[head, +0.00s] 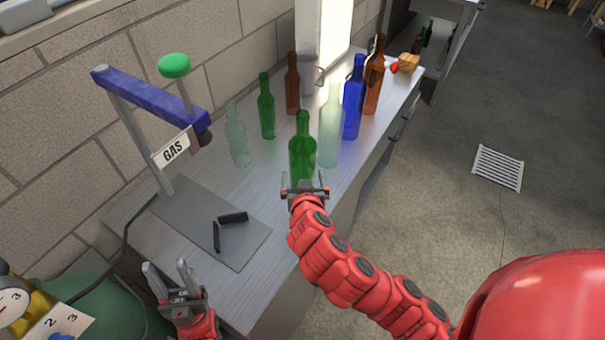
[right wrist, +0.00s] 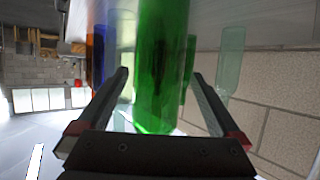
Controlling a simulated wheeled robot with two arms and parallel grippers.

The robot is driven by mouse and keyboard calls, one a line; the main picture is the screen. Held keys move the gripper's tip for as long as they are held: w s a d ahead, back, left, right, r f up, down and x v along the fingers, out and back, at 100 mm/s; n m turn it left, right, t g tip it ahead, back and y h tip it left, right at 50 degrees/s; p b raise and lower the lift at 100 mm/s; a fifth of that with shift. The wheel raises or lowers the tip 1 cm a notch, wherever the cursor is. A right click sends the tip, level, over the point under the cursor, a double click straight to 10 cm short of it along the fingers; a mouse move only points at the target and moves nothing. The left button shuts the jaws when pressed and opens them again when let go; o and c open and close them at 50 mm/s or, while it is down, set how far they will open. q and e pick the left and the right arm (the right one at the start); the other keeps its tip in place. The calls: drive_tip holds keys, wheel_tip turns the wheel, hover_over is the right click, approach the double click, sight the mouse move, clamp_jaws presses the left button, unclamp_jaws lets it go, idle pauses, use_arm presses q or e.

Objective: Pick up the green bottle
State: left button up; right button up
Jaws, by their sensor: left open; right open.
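A green bottle (head: 302,150) stands upright on the metal workbench, nearest to my right gripper. My right gripper (head: 304,184) is open right at the near side of this bottle. In the right wrist view the green bottle (right wrist: 160,65) shows between the two open fingers (right wrist: 160,76); I cannot tell whether either finger touches it. A second, slimmer green bottle (head: 267,108) stands further back on the left, partly visible behind in the right wrist view (right wrist: 189,65). My left gripper (head: 167,270) is open and empty by the bench's near left end.
A clear bottle (head: 330,130) stands close right of the green one, with blue (head: 353,100) and brown (head: 374,80) bottles beyond. A pale bottle (head: 237,140), another brown bottle (head: 292,85) and a grey mug (head: 309,74) stand near the wall. A GAS stand (head: 150,105) is at left.

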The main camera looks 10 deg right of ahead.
sight(302, 168)
drive_tip(key=shift+x, duration=2.65)
drive_tip(key=shift+d, duration=0.15)
clamp_jaws()
